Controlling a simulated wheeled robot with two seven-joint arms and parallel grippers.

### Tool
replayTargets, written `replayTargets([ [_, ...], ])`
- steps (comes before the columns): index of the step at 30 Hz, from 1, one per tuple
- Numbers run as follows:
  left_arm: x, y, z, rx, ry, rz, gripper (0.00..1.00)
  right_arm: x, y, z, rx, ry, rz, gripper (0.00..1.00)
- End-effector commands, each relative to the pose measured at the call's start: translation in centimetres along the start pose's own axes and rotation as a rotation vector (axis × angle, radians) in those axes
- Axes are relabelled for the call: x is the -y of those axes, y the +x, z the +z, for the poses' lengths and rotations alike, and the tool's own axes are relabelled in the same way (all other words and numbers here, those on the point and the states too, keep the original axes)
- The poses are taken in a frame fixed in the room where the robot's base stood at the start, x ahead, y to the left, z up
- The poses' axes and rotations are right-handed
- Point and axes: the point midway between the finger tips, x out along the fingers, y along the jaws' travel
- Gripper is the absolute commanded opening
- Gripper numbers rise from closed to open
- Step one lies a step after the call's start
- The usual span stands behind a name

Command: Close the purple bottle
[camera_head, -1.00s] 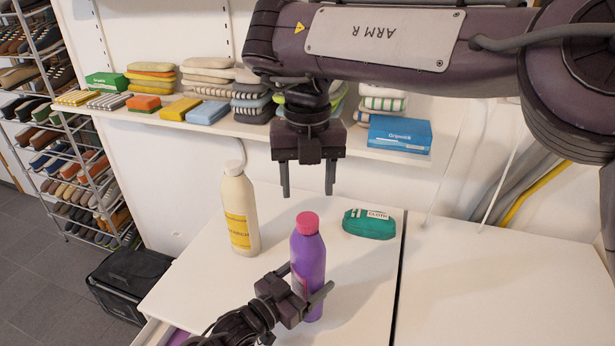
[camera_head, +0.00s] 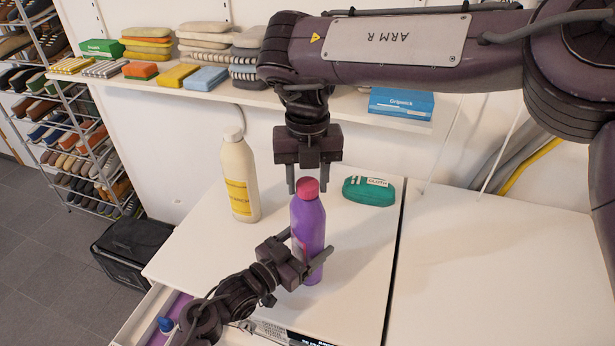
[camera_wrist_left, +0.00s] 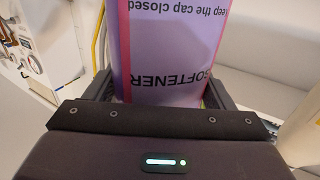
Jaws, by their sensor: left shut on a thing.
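The purple bottle (camera_head: 309,226) stands upright on the white counter with a pink-red cap (camera_head: 308,188) on its top. My left gripper (camera_head: 307,262) is shut on the lower body of the bottle. The left wrist view shows the bottle's label (camera_wrist_left: 165,55) upside down between the fingers, with "SOFTENER" on it. My right gripper (camera_head: 308,180) points straight down just above the bottle. Its two fingers are apart, their tips near the height of the cap, one to each side of it in the picture. I cannot tell whether they touch the cap.
A cream bottle (camera_head: 239,180) with a yellow label stands to the left. A green cloth pack (camera_head: 369,191) lies to the right. A shelf behind holds folded cloths and a blue box (camera_head: 401,104). An open drawer (camera_head: 152,318) is at the front left.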

Motion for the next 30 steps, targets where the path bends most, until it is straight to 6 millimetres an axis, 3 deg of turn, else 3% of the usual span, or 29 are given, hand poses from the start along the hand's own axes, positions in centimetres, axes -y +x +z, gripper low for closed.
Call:
replayTargets([
  [1,0.02,0.01,-0.07,-0.001,0.001,0.0,0.13,0.0,-0.03,0.01,0.0,0.0,0.0,0.35],
  [7,0.02,0.01,-0.07,-0.001,0.001,0.0,0.13,0.0,-0.04,0.01,0.0,0.0,0.0,0.09],
  [13,0.02,0.01,-0.07,-0.002,0.001,0.0,0.13,0.0,-0.04,0.02,0.001,0.004,0.0,0.08],
  [14,0.02,0.01,-0.07,-0.002,0.001,0.0,0.13,0.0,-0.04,0.02,0.001,0.004,0.0,0.38],
  [19,0.02,0.01,-0.08,-0.002,0.001,0.0,0.13,0.0,-0.04,0.02,0.001,0.004,0.0,0.6],
  [30,0.01,0.01,-0.09,-0.002,0.001,0.0,0.13,-0.01,-0.69,0.09,0.003,0.004,-0.001,0.61],
])
